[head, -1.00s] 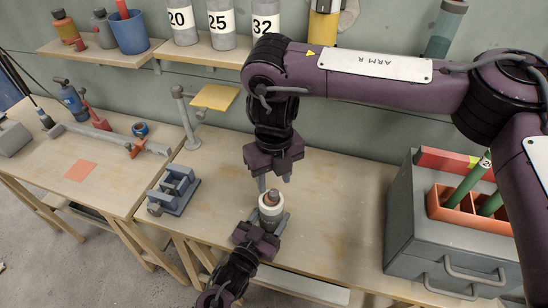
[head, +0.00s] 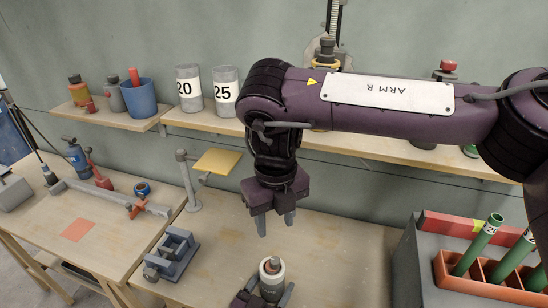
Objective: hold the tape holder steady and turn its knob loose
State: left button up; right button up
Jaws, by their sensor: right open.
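The tape holder (head: 266,282), a pale round body with a brown-red knob (head: 271,265) on top, stands upright at the bottom of the head view. My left gripper (head: 267,298) is low at the picture's bottom edge, with its fingers around the holder's lower part, seemingly shut on it; the rest of that arm is cut off. My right gripper (head: 276,226) points down above the knob, open and empty, with a clear gap between its fingertips and the knob.
A grey vise-like block (head: 172,254) sits to the left on the bench. A yellow plate on a stand (head: 217,161) is behind it. A grey case with an orange rack (head: 487,284) of green tubes stands at right. Bare bench (head: 345,255) lies between.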

pick_arm(q)
jog(key=shift+o, duration=1.1)
